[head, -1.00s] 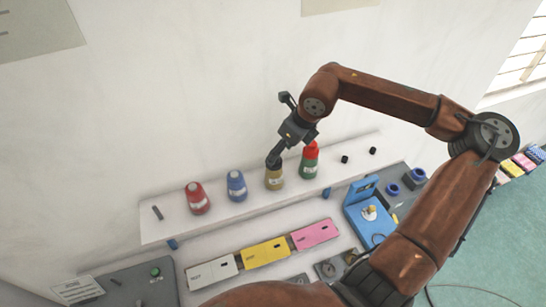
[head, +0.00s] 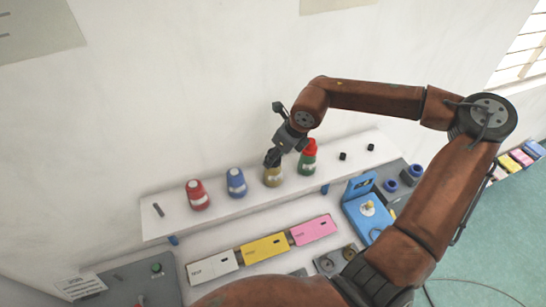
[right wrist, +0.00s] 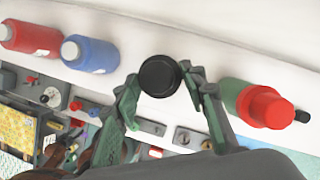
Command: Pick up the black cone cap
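In the right wrist view the black cone cap (right wrist: 160,76) shows as a round black disc between the two fingers of my right gripper (right wrist: 160,82). A small gap shows at the left finger; the right finger is close to the rim, and I cannot tell whether it touches. In the head view my right gripper (head: 272,158) is at the top of the gold cone (head: 272,177) on the white shelf. There the gripper hides the cap. My left gripper is not in view.
Two small black pieces (head: 343,156) lie farther right. The wall is behind.

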